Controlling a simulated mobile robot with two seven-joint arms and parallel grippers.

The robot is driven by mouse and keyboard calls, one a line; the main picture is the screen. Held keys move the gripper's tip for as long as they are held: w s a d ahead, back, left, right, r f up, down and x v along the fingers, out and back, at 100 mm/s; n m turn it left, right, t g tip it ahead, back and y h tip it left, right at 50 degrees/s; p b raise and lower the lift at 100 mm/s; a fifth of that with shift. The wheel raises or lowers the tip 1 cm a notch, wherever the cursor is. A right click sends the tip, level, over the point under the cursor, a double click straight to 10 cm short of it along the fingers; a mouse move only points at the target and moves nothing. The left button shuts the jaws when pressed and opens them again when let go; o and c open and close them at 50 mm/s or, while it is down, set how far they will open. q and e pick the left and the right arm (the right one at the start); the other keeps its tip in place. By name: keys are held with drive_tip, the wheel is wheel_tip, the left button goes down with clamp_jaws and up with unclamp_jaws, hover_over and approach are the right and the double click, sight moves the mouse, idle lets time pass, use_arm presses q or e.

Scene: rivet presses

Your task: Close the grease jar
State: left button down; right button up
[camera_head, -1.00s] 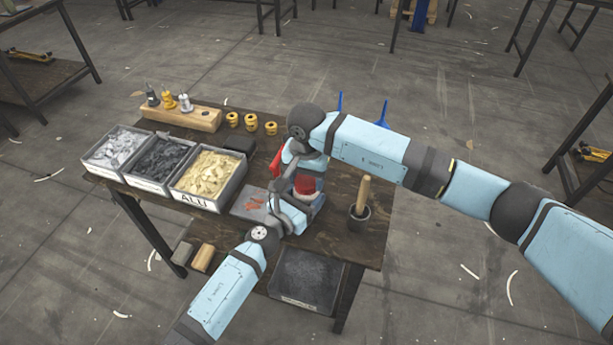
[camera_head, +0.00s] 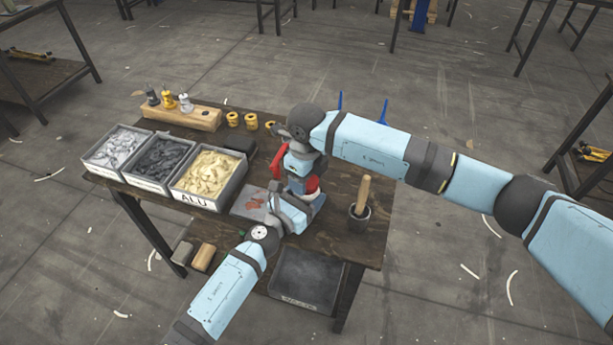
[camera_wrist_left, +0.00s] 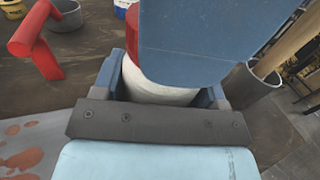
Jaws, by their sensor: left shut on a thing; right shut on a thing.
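The grease jar is a pale cylinder (camera_wrist_left: 158,88) in the left wrist view, standing between the two fingers of my left gripper (camera_wrist_left: 165,85), which is shut on it. A red part (camera_wrist_left: 131,22), apparently its lid, shows above the jar. A large blue-grey part of my right gripper covers the jar's top and hides whether the lid sits flush. In the head view red shows at the jar (camera_head: 313,184), with my left gripper (camera_head: 299,206) at its side and my right gripper (camera_head: 302,172) above it. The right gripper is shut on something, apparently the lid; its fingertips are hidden.
A pot with a wooden handle (camera_head: 360,210) stands close right of the jar. A red tool (camera_wrist_left: 35,42) stands to the left. Three bins, the pale-yellow one labelled ALU (camera_head: 188,195), fill the table's left side. A dark tray (camera_head: 305,278) is at the front.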

drive_tip(key=m, duration=0.4)
drive_tip(key=shift+m, duration=0.3)
drive_tip(key=m, duration=0.5)
drive_tip(key=o, duration=1)
drive_tip(key=shift+r, duration=2.25)
drive_tip(key=shift+c, duration=0.3)
